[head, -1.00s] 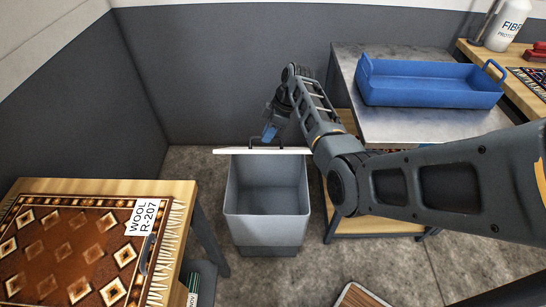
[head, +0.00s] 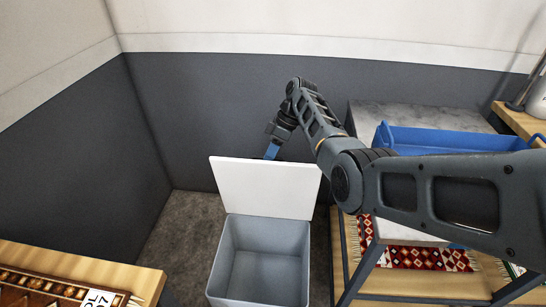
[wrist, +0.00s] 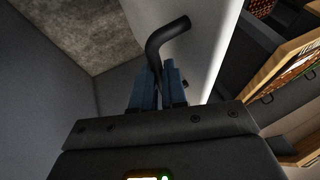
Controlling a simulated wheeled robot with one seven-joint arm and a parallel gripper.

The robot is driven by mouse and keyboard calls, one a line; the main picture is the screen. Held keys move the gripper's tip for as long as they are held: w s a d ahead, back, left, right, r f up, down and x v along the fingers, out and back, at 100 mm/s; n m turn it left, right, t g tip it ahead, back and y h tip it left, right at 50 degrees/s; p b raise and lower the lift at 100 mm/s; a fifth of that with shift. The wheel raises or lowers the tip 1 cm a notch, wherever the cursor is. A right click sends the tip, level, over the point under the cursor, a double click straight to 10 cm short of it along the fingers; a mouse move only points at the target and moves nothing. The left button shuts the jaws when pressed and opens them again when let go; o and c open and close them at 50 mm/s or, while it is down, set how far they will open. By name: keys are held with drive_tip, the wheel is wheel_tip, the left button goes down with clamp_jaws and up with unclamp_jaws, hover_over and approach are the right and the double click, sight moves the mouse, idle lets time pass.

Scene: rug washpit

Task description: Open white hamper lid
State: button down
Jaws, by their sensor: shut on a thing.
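The white hamper (head: 262,265) stands on the floor with its grey inside in view and its opening uncovered. Its white lid (head: 262,188) is raised at the back edge, and its broad inner face shows in the head view. My gripper (head: 271,152) is behind the lid's upper edge, with a blue finger showing above it. In the wrist view my gripper (wrist: 158,84) is shut on the black lid handle (wrist: 165,38) beside the lid's white outer face (wrist: 205,45). In the head view the lid hides the handle.
A grey wall (head: 215,115) stands close behind the hamper and my gripper. At right, a metal-topped table (head: 372,115) holds a blue tray (head: 425,137), with a patterned red rug (head: 425,258) below. A wooden table with a rug (head: 50,292) is at lower left.

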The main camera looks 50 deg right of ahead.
drive_tip(key=shift+d+f, duration=0.3)
drive_tip(key=shift+f, duration=0.2)
drive_tip(key=c, duration=1.5)
unclamp_jaws()
drive_tip(key=o, duration=0.3)
drive_tip(key=shift+w+r, duration=0.15)
drive_tip(key=shift+r, duration=0.05)
drive_tip(key=shift+o, duration=0.2)
drive_tip(key=shift+r, duration=0.1)
drive_tip(key=w+v, duration=0.1)
drive_tip(key=v, duration=0.6)
drive_tip(key=shift+s+d+r, duration=0.3)
drive_tip(key=shift+s, duration=0.1)
